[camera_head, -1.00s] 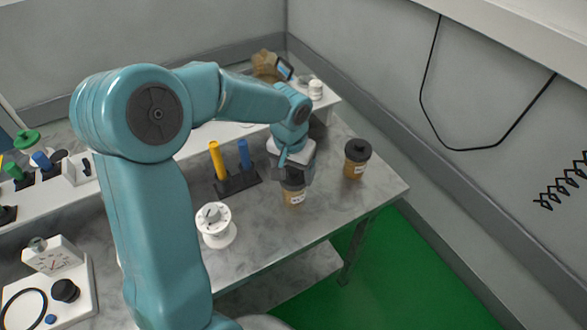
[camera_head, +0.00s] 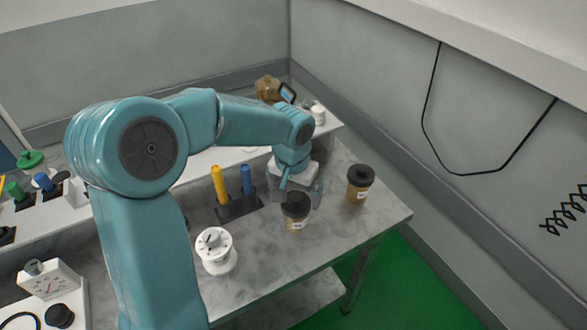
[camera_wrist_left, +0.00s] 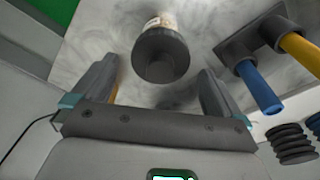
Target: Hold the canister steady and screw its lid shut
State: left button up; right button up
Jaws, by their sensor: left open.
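A brown canister (camera_head: 296,222) with a pale label and a dark top (camera_head: 296,203) stands upright on the grey marbled table. A second brown canister (camera_head: 357,193) with a black knobbed lid (camera_head: 361,174) stands to its right. My left gripper (camera_head: 294,190) is open and empty, just behind and above the first canister. In the left wrist view, the canister's round dark top (camera_wrist_left: 161,54) shows between and beyond the spread fingers, apart from both. I cannot tell how tightly this top sits. My right gripper is not in view.
A black stand (camera_head: 238,208) with a yellow and a blue peg is left of the canister. A white dial (camera_head: 216,247) stands at the front left. A small white jar (camera_head: 318,115) is on the back shelf. The table's right edge is near the second canister.

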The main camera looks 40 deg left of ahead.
pick_arm(q)
notch_tip(320, 180, up, 14)
jog(key=s, duration=0.1)
jog(key=shift+s+d, duration=0.25)
jog(key=shift+s, duration=0.1)
